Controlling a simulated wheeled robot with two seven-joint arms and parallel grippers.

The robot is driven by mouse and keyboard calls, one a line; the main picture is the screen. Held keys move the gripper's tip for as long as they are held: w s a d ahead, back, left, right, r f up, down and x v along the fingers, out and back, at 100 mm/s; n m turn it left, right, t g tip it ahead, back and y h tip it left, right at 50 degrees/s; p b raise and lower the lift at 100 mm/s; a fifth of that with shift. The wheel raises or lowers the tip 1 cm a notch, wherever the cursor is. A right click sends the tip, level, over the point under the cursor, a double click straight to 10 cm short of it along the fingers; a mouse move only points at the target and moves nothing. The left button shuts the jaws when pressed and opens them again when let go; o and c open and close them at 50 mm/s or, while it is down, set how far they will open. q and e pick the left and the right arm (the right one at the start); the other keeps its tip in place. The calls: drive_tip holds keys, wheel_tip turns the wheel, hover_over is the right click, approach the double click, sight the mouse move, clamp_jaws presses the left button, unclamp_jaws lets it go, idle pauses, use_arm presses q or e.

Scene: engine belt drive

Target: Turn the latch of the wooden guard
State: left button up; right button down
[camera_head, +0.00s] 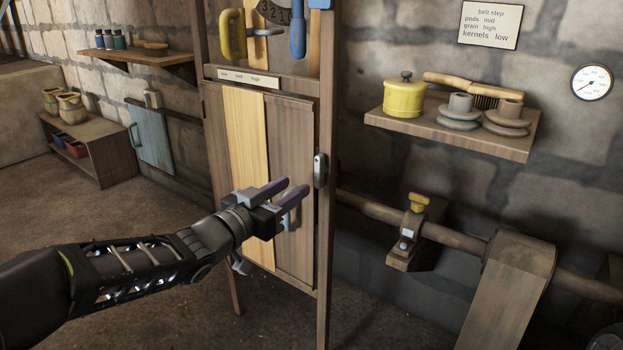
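The wooden guard (248,142) is an upright panel of brown and pale planks in a wooden frame at the centre. A grey metal latch (320,171) stands upright on the right post of the frame, at the guard's right edge. My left gripper (288,189) is in front of the guard's lower right part, a little left of and below the latch, apart from it. Its two dark fingers are spread with nothing between them. A grey handle (291,218) on the guard is partly hidden behind the fingers. My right gripper is not in view.
A shelf (513,146) on the right wall holds a yellow pot (404,97), a brush and grey pulleys. A shaft (459,236) with a yellow-topped bearing block runs right of the frame. A small blue door (152,138) and low shelf unit stand left.

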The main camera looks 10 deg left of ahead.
sight(317, 173)
use_arm(q)
drive_tip(key=b+x, duration=0.2)
drive_tip(key=x, duration=0.6)
drive_tip(key=shift+c, duration=0.6)
clamp_jaws()
